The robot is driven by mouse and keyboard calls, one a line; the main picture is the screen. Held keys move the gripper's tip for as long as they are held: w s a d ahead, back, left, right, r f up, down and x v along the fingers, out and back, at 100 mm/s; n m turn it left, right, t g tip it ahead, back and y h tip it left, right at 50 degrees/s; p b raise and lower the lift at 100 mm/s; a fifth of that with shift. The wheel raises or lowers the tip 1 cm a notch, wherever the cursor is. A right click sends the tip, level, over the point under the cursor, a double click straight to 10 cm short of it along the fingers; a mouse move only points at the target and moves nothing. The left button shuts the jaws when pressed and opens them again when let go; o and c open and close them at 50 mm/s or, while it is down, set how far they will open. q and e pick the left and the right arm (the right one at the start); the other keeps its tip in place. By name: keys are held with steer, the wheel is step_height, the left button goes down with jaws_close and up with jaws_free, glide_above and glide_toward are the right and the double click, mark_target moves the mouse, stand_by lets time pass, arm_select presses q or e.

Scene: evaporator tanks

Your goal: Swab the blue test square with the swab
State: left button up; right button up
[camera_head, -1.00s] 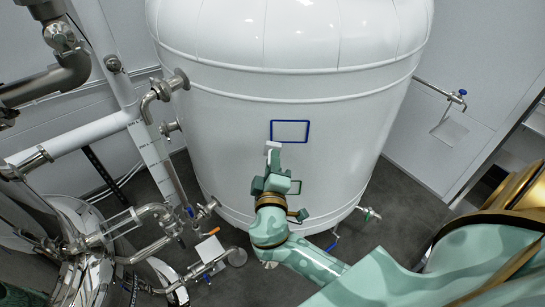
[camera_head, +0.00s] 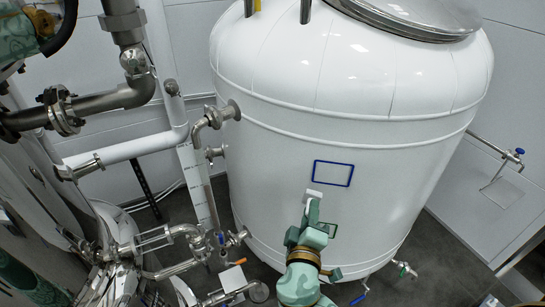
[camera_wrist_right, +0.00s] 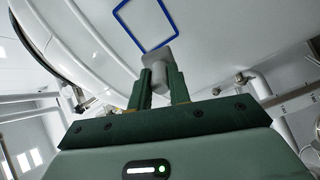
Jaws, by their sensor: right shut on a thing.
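The blue test square (camera_head: 334,162) is a blue outline on the white side of the tank (camera_head: 270,150). In the right wrist view the square (camera_wrist_right: 129,33) shows tilted at the top. My right gripper (camera_head: 309,216) is shut on the swab (camera_head: 313,194), whose pale head points up at the tank. The swab head is just below the square's lower left corner in the head view. In the right wrist view the swab (camera_wrist_right: 158,60) rises between the fingers (camera_wrist_right: 159,85) near the square's lower corner. I cannot tell whether it touches the tank. My left gripper is not in view.
Steel pipes and valves (camera_head: 215,115) stand along the tank's left side. A small tap (camera_head: 404,269) sticks out at the tank's lower right. A blue-handled wall tap (camera_head: 518,153) is at right.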

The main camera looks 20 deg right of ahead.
steer(key=shift+w+a, duration=0.1)
steer(key=shift+a, duration=0.1)
steer(key=s+a+f+n+t+y+b, duration=0.1)
steer(key=s+a+n+t+y+b, duration=0.2)
steer(key=y+b, duration=0.7)
steer(key=s+a+n, duration=0.1)
steer(key=s+n, duration=0.1)
steer(key=n, duration=0.1)
steer(key=shift+s+f+n, duration=0.25)
steer(key=shift+s+n, duration=0.05)
steer(key=shift+d, duration=0.2)
